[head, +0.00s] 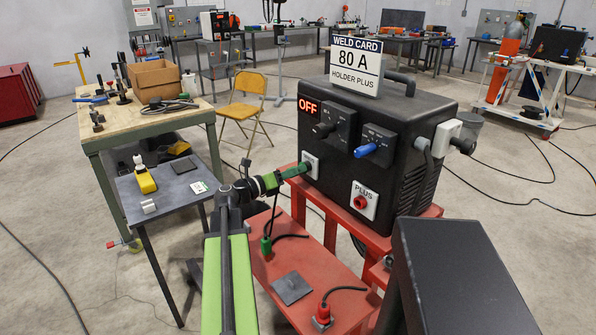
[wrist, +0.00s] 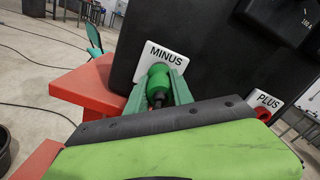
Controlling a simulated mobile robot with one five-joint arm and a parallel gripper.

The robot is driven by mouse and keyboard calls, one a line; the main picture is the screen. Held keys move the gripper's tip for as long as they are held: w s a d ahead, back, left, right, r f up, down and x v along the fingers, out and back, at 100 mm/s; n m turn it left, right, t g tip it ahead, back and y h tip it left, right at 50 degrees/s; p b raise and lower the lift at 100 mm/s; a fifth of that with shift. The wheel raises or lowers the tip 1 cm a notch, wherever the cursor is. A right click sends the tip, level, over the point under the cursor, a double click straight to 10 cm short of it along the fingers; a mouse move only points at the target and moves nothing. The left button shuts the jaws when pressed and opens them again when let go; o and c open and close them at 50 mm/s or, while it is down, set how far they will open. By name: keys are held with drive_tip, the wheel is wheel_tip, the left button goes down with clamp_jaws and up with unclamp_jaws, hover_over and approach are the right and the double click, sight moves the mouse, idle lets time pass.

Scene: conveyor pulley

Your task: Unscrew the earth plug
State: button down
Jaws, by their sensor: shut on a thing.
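A bright green plug (wrist: 158,76) with a dark rear end sits at the white MINUS plate (wrist: 170,52) on the black welder's front, in the wrist view. My gripper (wrist: 157,84) has its dull green fingers on either side of this plug and is shut on it. In the head view my gripper (head: 294,171) reaches the left socket plate (head: 310,164) and hides the plug. Whether the plug is fully seated cannot be told. A second green plug (head: 266,246) with a black cable stands on the red cart's lower shelf.
The welder (head: 400,110) stands on a red cart (head: 300,290) and reads OFF. A red PLUS socket (head: 362,200) is on its right; a red plug (head: 323,313) is on the lower shelf. A small grey table (head: 170,192) and wooden workbench (head: 140,120) stand left.

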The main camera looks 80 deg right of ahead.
drive_tip(key=shift+w+a, duration=0.3)
drive_tip(key=shift+w, duration=0.05)
idle(0.5)
drive_tip(key=v, duration=0.8)
idle(0.8)
drive_tip(key=shift+a, duration=0.1)
drive_tip(key=m, duration=1.1)
drive_tip(key=shift+m, duration=0.4)
